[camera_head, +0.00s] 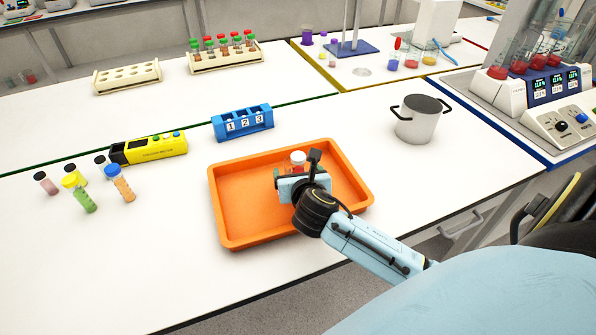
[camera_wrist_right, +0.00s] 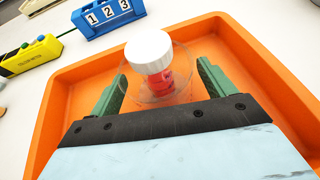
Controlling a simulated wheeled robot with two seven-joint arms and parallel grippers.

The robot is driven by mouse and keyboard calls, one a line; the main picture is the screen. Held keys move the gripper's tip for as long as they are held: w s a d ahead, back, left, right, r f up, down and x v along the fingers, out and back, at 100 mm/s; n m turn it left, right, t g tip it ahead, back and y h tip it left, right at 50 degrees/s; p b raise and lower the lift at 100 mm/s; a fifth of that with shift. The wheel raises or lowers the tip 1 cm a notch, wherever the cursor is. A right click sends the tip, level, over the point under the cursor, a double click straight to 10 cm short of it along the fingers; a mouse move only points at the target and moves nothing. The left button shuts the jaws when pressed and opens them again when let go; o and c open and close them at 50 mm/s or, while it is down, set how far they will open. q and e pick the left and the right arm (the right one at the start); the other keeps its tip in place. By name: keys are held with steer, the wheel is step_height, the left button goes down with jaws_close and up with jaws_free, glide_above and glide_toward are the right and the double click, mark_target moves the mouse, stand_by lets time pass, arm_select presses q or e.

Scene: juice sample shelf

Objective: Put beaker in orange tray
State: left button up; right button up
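The orange tray (camera_head: 240,237) lies on the white bench at the middle of the head view, and its rim fills much of the right wrist view (camera_wrist_right: 55,105). A clear beaker (camera_wrist_right: 150,98) shows over the tray floor, with a white cap and something red seen at it. In the head view the beaker (camera_head: 297,166) is partly hidden by my gripper. My right gripper (camera_head: 298,180) is over the tray. Its two green fingers stand apart on either side of the beaker; I cannot tell whether they touch it. My left gripper is out of view.
A blue 1-2-3 holder (camera_head: 243,122) stands behind the tray. A yellow device (camera_head: 150,148) and several small capped bottles (camera_head: 86,200) are to the left. A grey pot (camera_head: 419,121) is to the right.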

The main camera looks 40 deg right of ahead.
steer(key=shift+r, duration=0.2)
steer(key=p+v, duration=0.1)
steer(key=v, duration=1.1)
steer(key=shift+s+f, duration=0.1)
steer(key=shift+f, duration=0.1)
